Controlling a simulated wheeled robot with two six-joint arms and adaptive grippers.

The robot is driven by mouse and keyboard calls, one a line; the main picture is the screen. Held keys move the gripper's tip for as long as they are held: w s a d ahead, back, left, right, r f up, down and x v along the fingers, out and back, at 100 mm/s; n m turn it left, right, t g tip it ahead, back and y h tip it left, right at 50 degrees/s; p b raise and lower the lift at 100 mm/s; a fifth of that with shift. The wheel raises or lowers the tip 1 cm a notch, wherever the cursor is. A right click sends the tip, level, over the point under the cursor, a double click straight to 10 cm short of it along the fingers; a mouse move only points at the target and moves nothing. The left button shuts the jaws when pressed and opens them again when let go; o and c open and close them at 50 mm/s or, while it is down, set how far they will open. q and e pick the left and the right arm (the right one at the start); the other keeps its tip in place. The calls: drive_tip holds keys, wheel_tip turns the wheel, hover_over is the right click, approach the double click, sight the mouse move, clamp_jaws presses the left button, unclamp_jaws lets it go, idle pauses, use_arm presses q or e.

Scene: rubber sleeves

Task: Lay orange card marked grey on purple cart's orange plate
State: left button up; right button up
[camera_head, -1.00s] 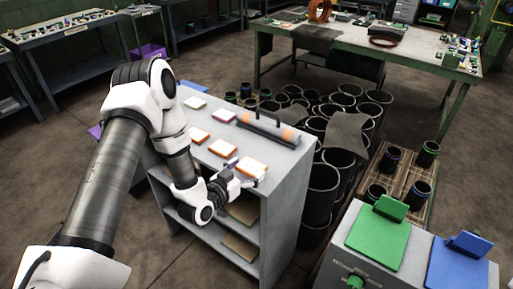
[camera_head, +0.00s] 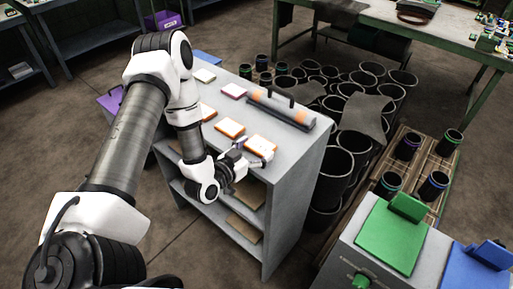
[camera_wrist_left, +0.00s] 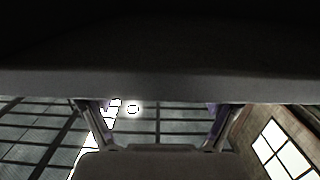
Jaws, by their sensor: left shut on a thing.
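My left gripper (camera_head: 255,154) is at the front edge of the grey cabinet top, shut on the nearest orange-edged, pale-topped card (camera_head: 262,143). The gripper reaches the card from the front and partly hides its near side; I cannot tell whether the card touches the top. Another orange-edged card (camera_head: 230,128) lies behind it to the left, and a third card (camera_head: 204,112) lies beyond. Grey marks cannot be made out. In the left wrist view, a dark slab crosses above the spread fingers (camera_wrist_left: 158,125). The purple cart's orange plate is not recognisable; a purple piece (camera_head: 110,98) shows behind my arm.
The grey cabinet (camera_head: 300,175) also bears a pink card (camera_head: 233,91), a pale card (camera_head: 204,75) and a dark roller with orange bands (camera_head: 280,110). Black sleeves crowd its right side. A green plate (camera_head: 388,235) and a blue plate (camera_head: 478,268) are at lower right.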

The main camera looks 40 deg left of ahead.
use_arm(q)
drive_tip(key=o, duration=0.8)
drive_tip(key=shift+w+f, duration=0.25)
drive_tip(key=shift+f, duration=0.1)
drive_tip(key=shift+o, duration=1.1)
drive_tip(key=shift+w+f, duration=0.1)
drive_tip(key=shift+w, duration=0.15)
drive_tip(key=shift+s, duration=0.1)
use_arm(e)
drive_tip(key=shift+w+f, duration=0.2)
drive_tip(key=shift+w, duration=0.15)
use_arm(q)
drive_tip(key=shift+s, duration=0.1)
use_arm(e)
drive_tip(key=shift+s, duration=0.1)
use_arm(q)
drive_tip(key=shift+a+r, duration=0.1)
drive_tip(key=shift+r, duration=0.2)
use_arm(e)
drive_tip(key=shift+r, duration=0.15)
